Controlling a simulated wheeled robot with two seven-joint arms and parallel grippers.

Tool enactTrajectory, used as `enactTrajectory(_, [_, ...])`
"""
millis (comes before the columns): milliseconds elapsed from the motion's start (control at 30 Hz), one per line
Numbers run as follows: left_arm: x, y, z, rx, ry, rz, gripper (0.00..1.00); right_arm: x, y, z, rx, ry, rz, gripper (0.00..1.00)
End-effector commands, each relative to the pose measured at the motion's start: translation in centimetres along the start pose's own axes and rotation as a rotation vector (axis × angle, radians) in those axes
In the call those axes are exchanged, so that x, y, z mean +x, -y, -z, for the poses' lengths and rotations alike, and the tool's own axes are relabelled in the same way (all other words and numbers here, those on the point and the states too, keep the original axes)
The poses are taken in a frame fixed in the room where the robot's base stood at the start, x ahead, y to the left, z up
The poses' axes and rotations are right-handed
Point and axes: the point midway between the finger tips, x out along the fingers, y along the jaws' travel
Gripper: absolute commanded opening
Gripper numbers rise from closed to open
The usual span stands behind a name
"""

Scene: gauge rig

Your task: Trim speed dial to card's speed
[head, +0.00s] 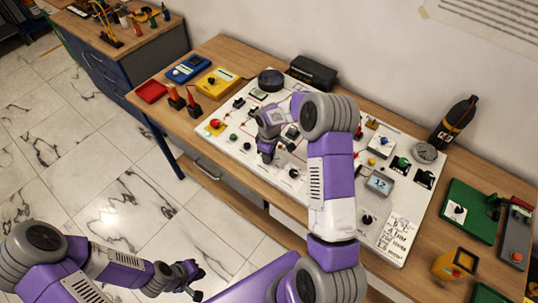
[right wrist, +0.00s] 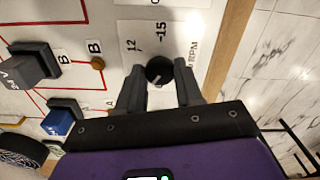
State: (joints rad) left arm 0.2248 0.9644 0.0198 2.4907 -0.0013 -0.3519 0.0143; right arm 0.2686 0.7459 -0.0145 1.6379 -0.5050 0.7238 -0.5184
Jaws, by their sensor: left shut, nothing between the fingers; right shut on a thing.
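The speed dial is a round black knob (right wrist: 159,70) on a white plate marked 12, 15 and RPM in the right wrist view. A small light mark shows on the knob. My right gripper (head: 268,156) is shut on the knob, with a finger on each side of it; in the head view it covers the dial. A white card (head: 397,232) with handwritten lines lies at the board's right front; its text is too small to read surely. A grey meter (head: 378,184) beside it shows digits like 12. My left gripper (head: 193,277) is shut and empty, low over the floor.
The white board (head: 233,140) carries several knobs, plugs and red lines. Blue (head: 188,68) and yellow (head: 218,81) meters and a red tray (head: 151,91) lie to its left. A dark bottle (head: 455,122) and a green device (head: 470,211) stand to the right.

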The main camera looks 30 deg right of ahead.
Motion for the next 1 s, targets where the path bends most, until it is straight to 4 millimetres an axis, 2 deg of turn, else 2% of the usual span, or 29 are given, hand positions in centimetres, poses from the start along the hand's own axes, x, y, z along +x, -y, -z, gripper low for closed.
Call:
enactTrajectory(400, [0.23,0.08,0.01,0.000,0.000,0.000,0.00,-0.10,-0.09,-0.02,-0.176,-0.001,-0.002,0.05])
enactTrajectory(900, [0.23,0.09,0.01,0.000,0.000,0.000,0.00,-0.12,-0.11,0.00,-0.195,-0.001,-0.003,0.05])
enactTrajectory(933, [0.23,0.09,0.01,0.000,0.000,0.000,0.00,-0.13,-0.11,0.00,-0.195,-0.001,-0.003,0.39])
enactTrajectory(1000, [0.23,0.09,0.01,0.000,0.000,0.000,0.00,-0.12,-0.11,0.00,-0.195,-0.001,-0.003,0.49])
